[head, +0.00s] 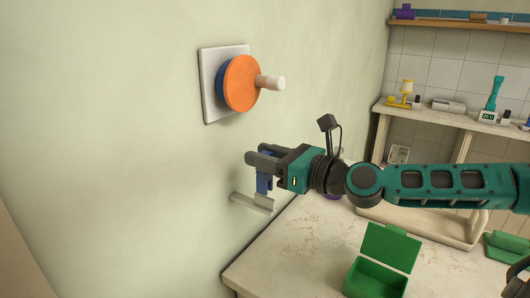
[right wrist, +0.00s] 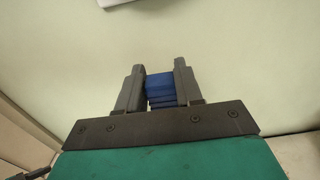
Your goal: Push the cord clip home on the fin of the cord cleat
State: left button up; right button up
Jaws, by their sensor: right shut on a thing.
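My right gripper (head: 258,165) is shut on the blue cord clip (head: 263,184), which hangs below its fingers close to the wall. In the right wrist view the blue clip (right wrist: 160,90) sits between the two dark fingers (right wrist: 158,88). The grey cord cleat (head: 252,203) is on the wall just under the clip. The clip's lower end overlaps the cleat's upper part in the head view; I cannot tell whether they touch or how the clip sits on the fin. The cleat does not show in the right wrist view.
A square white plate (head: 209,98) with an orange disc (head: 241,84) and a pale knob is on the wall above my gripper. A marble-topped table (head: 290,250) below holds an open green box (head: 378,278). A shelf (head: 440,117) with small items stands at the back right.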

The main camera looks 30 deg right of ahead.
aim_at(270, 176)
jog(key=shift+f+p, duration=0.1)
jog(key=shift+p, duration=0.4)
dwell(0.8)
dwell(0.4)
jog(key=shift+p, duration=0.5)
dwell(0.5)
jog(key=shift+p, duration=0.5)
jog(key=shift+f, duration=0.3)
jog(key=shift+f+b, duration=0.9)
jog(key=shift+f, duration=0.7)
jog(key=o, duration=1.1)
